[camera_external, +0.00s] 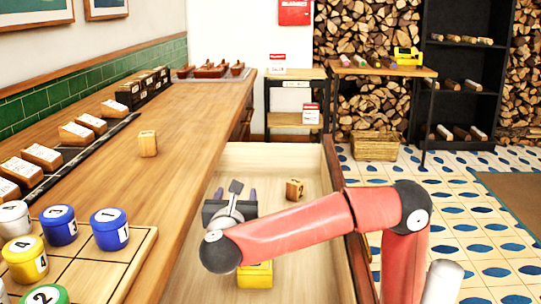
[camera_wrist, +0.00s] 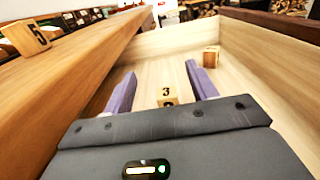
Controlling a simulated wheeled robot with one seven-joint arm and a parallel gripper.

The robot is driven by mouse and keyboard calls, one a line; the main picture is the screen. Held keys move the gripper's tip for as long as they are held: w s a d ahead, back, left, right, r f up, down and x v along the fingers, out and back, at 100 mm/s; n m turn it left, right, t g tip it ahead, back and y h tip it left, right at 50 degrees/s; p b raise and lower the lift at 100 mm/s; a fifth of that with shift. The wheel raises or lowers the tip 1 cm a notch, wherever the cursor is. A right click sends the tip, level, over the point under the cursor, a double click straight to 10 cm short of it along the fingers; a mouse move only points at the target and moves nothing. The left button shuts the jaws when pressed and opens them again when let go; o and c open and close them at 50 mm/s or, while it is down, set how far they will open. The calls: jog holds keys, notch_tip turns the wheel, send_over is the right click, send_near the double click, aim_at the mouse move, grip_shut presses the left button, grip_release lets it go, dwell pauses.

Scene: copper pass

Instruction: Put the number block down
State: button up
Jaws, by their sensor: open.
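My gripper (camera_external: 236,192) is over the open drawer (camera_external: 275,155), with its two purple fingers spread. In the wrist view, a small wooden number block marked 3 (camera_wrist: 167,97) shows between the spread fingers (camera_wrist: 161,70), with a gap on each side. It appears to be at the drawer floor, its lower part hidden by my gripper body. I cannot make this block out in the external view. A second wooden block (camera_external: 294,189) sits in the drawer to the right of my gripper and also shows in the wrist view (camera_wrist: 211,57).
A wooden block (camera_external: 148,143), marked 5 in the wrist view (camera_wrist: 25,38), stands on the counter. A yellow block (camera_external: 255,274) is in the drawer below my arm. Numbered lidded tubs (camera_external: 110,230) stand on a tray at front left. The drawer walls enclose my gripper.

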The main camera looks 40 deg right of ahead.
notch_tip(320, 180, up, 5)
jog(key=shift+r, duration=0.1)
dwell(0.4)
jog(key=w+d+f+b, duration=0.1)
jog(key=w+d+f, duration=0.2)
jog(key=f, duration=0.5)
jog(key=shift+w+d, duration=0.3)
jog(key=shift+d, duration=0.05)
jog(key=shift+r, duration=0.1)
